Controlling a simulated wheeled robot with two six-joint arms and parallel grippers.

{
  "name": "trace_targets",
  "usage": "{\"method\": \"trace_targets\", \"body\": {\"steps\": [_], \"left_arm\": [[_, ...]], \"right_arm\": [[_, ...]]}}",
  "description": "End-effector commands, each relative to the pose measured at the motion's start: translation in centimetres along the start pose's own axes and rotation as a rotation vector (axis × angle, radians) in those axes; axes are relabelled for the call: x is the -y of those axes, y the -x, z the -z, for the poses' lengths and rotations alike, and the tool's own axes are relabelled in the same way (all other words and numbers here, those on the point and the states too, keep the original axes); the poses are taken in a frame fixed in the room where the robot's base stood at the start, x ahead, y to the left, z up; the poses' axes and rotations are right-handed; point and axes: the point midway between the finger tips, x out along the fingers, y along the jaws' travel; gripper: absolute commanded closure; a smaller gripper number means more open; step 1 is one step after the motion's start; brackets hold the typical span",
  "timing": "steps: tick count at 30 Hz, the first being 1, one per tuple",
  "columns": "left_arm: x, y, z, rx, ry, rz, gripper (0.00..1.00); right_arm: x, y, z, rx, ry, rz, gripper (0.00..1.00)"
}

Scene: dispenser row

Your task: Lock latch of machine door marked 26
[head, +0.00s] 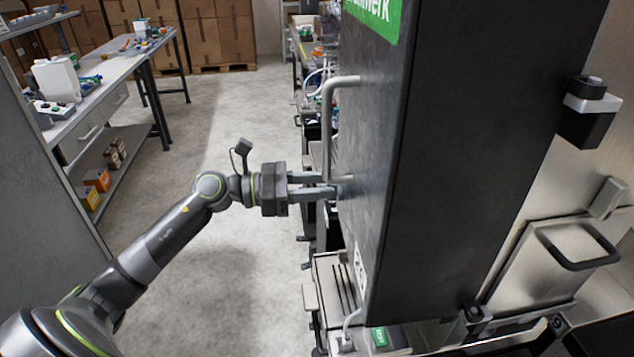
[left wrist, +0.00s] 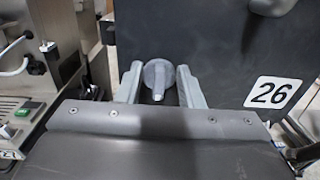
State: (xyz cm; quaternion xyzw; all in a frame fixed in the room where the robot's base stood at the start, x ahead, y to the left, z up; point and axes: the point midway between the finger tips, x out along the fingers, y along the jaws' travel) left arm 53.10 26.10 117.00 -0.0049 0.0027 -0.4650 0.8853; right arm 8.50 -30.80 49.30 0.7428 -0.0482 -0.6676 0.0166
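The machine door (head: 385,150) is a tall dark panel with a grey bar handle (head: 327,120) on its face. In the left wrist view the door (left wrist: 215,45) carries a white label reading 26 (left wrist: 273,93). A round grey latch knob (left wrist: 157,74) with a raised grip sits on the door left of the label. My left gripper (head: 325,187) reaches the door face below the bar handle. Its fingers (left wrist: 160,86) are open, one on each side of the knob, with small gaps visible. The latch is hidden in the head view. My right gripper is not in view.
A workbench (head: 100,95) with small parts stands at the left, and stacked cardboard boxes (head: 205,35) at the back. Concrete floor (head: 235,130) between is clear. A steel panel with a dark handle (head: 575,250) is at the right. Machine equipment (head: 335,285) sits below the door.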

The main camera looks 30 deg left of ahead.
Motion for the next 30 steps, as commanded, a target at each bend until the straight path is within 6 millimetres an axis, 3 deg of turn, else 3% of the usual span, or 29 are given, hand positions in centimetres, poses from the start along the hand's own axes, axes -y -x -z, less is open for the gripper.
{"method": "trace_targets", "body": {"steps": [5,13,23,30], "left_arm": [[-0.01,0.01,0.02,0.0,0.0,0.0,0.66],[0.0,0.03,0.02,0.0,0.0,0.0,1.0],[-0.05,0.04,0.01,0.0,0.023,0.0,1.0],[-0.22,0.03,0.01,0.0,0.134,0.002,1.0]], "right_arm": [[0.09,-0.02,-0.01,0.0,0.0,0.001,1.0],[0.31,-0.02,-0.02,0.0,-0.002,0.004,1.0],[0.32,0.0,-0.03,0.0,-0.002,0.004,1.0],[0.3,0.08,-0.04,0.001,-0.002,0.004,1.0]]}}
